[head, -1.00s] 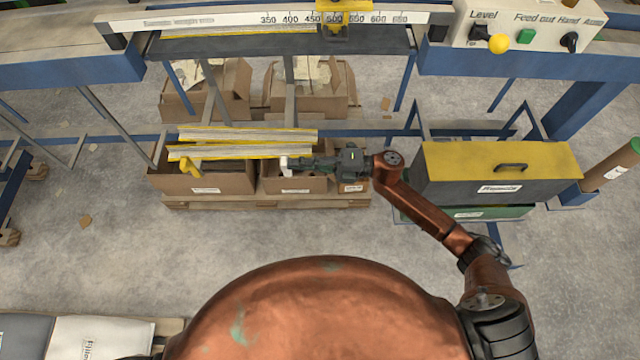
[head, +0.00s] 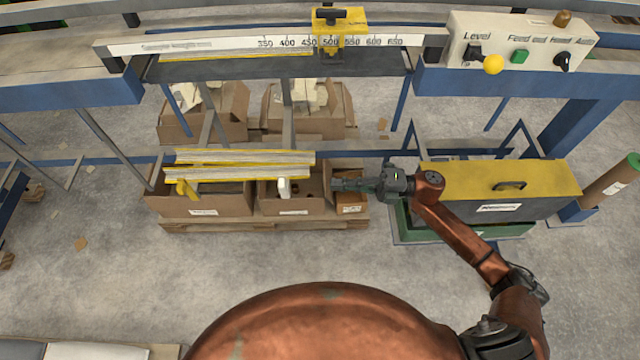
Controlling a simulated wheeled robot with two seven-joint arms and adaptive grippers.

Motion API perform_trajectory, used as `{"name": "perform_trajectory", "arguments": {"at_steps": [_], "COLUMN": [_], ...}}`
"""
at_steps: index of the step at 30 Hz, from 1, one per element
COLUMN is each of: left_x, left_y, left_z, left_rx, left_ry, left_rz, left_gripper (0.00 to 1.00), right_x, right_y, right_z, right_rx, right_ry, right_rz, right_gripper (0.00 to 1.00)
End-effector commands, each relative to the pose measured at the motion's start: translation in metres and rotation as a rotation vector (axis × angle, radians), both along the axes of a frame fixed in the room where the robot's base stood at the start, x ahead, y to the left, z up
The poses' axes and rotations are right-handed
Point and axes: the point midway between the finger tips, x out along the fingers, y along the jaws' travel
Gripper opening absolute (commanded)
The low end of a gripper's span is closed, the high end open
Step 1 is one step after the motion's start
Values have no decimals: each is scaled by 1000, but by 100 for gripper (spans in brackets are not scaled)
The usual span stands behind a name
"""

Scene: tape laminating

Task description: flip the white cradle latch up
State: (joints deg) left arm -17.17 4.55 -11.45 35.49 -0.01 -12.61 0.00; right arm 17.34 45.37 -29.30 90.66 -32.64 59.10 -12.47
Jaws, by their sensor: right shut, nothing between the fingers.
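The white cradle latch (head: 284,187) is a small white piece at the right end of the lower yellow-edged cradle bar (head: 240,173), above the front edge of a cardboard box. It looks roughly upright, but it is too small to tell its exact angle. A yellow latch (head: 187,189) hangs at the left end of the same bar. My right gripper (head: 334,185) is shut and empty, to the right of the white latch and apart from it, pointing left. My left gripper is not in view.
Open cardboard boxes (head: 205,207) stand on a pallet (head: 240,225) below the bars. A dark cabinet with a yellow lid (head: 465,178) stands right of my gripper. A ruler rail (head: 200,46) and a control panel (head: 515,30) are above.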

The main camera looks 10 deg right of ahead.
Motion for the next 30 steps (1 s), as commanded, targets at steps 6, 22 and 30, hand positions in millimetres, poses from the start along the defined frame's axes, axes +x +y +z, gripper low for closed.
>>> {"name": "perform_trajectory", "arguments": {"at_steps": [6,22,30], "left_x": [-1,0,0], "left_y": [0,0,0], "left_z": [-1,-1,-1], "left_rx": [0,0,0], "left_ry": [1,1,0], "left_rz": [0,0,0], "left_gripper": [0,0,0], "right_x": [-2,-2,16], "right_y": [-18,-19,-12], "right_z": [0,0,2], "right_rx": [0,1,73], "right_ry": [0,0,65], "right_rz": [-1,1,-148], "right_gripper": [0,0,0]}}
